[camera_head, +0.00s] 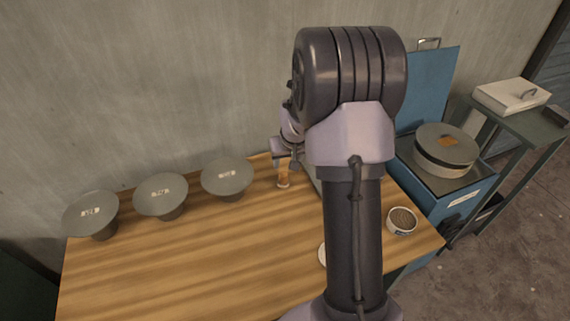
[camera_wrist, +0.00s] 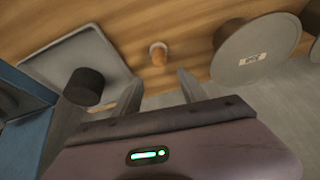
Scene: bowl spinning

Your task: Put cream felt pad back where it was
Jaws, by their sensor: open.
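A white or cream round piece (camera_head: 322,255) lies on the table, mostly hidden behind my arm; it may be the cream felt pad. A small upright piece (camera_head: 283,178), orange-brown with a pale end, stands near the table's back edge. It also shows in the wrist view (camera_wrist: 158,55), beyond the gap between my fingers. I cannot tell whether its pale end is felt. My gripper (camera_wrist: 160,88) is open with nothing between its fingers. In the head view it is over the table's back edge, near the small piece, partly hidden by my arm.
Three grey labelled dishes on stems (camera_head: 91,213) (camera_head: 161,195) (camera_head: 228,178) stand along the back left. A grey tray (camera_wrist: 58,50) with a black cylinder (camera_wrist: 84,86) is beside the gripper. A round tin (camera_head: 402,221) sits at the right. The table's left front is clear.

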